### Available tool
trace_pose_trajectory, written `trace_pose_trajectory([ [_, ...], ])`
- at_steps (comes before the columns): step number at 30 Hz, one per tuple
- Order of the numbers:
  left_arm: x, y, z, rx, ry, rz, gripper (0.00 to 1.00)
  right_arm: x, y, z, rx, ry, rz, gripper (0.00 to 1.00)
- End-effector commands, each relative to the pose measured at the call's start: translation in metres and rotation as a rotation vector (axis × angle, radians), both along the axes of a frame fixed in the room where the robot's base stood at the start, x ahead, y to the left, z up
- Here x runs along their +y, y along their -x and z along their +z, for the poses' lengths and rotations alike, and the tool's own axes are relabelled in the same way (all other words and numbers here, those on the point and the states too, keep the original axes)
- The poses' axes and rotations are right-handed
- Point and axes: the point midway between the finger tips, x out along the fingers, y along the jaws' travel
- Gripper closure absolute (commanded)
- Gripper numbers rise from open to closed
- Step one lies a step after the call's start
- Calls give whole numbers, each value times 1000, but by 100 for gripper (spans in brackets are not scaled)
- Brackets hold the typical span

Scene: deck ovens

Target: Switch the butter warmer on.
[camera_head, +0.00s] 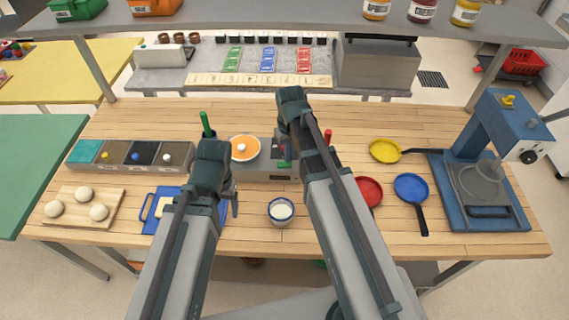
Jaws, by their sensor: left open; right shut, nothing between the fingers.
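A low grey appliance (268,174), which looks like the butter warmer, stands at the middle of the wooden worktop. An orange round piece with a pale rim (245,148) sits on its left part, and a small dark panel shows on its front. No switch can be made out clearly; my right arm covers its right side. My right gripper (284,160) is shut and empty, over the appliance's right part; I cannot tell if it touches. My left gripper (235,203) is open, mostly hidden behind my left arm, in front of and left of the appliance.
Yellow (386,151), red (369,190) and blue (410,187) pans lie right, beside a blue press (497,130). A compartment box (130,155), dough board (82,208) and blue board (160,221) lie left. A shelf (250,14) hangs behind.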

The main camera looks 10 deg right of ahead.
Motion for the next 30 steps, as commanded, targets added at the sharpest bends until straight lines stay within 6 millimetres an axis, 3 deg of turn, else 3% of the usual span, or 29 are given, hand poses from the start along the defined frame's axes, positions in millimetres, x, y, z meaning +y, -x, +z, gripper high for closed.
trace_pose_trajectory([
  [30, 0, 0, -8, 0, 0, 0, 26, 0, 0, -8, 0, 0, 0, 100],
])
